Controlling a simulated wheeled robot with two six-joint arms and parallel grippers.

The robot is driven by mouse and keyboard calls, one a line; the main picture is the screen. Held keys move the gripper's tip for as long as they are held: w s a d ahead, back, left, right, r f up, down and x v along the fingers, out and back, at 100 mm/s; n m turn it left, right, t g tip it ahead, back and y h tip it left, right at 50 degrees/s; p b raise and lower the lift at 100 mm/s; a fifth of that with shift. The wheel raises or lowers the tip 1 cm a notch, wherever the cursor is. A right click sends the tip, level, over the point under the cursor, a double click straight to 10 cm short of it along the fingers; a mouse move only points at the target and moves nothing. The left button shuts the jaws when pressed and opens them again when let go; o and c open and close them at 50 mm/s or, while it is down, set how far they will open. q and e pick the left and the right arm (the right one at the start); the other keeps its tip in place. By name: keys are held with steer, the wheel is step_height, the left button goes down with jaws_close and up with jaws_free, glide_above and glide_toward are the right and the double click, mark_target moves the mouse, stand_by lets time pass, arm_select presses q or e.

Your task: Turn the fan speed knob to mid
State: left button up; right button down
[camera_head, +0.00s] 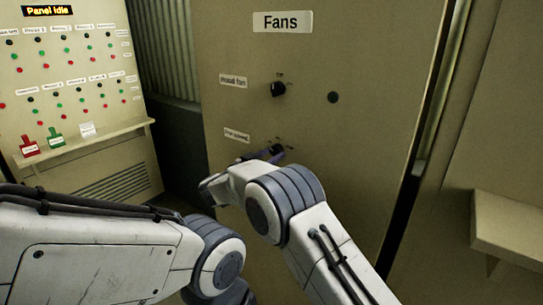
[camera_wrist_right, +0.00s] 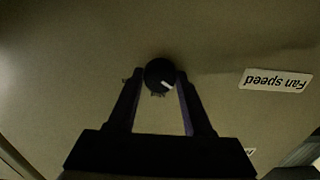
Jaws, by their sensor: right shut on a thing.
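The fan speed knob (camera_head: 277,149) is a dark round knob low on the beige Fans panel, right of its small label (camera_head: 237,135). In the right wrist view, which is upside down, the knob (camera_wrist_right: 158,71) sits between the two fingers. Its white pointer mark aims to the lower right there. Small scale marks lie below it and to its left, too small to read. My right gripper (camera_wrist_right: 160,78) is shut on the knob. In the head view, the right gripper (camera_head: 268,153) is partly hidden by its own wrist. My left gripper is out of view.
Above is another black knob (camera_head: 278,89) with its own label, and a dark round button (camera_head: 333,97) to its right. A panel with coloured buttons (camera_head: 75,80) and a ledge (camera_head: 90,140) stands at the left. A beige shelf (camera_head: 510,222) juts out at the right.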

steer(key=shift+f+m+b, duration=0.2)
steer(key=shift+m+b, duration=0.9)
steer(key=shift+b, duration=0.05)
steer(key=m+b, duration=0.3)
steer(key=shift+m, duration=0.3)
steer(key=m+b, duration=0.3)
steer(key=shift+r+m+b, duration=0.2)
steer(key=shift+m+b, duration=0.85)
steer(key=shift+m, duration=0.35)
steer(key=shift+c, duration=1.6)
jaws_free()
steer(key=shift+a, duration=0.1)
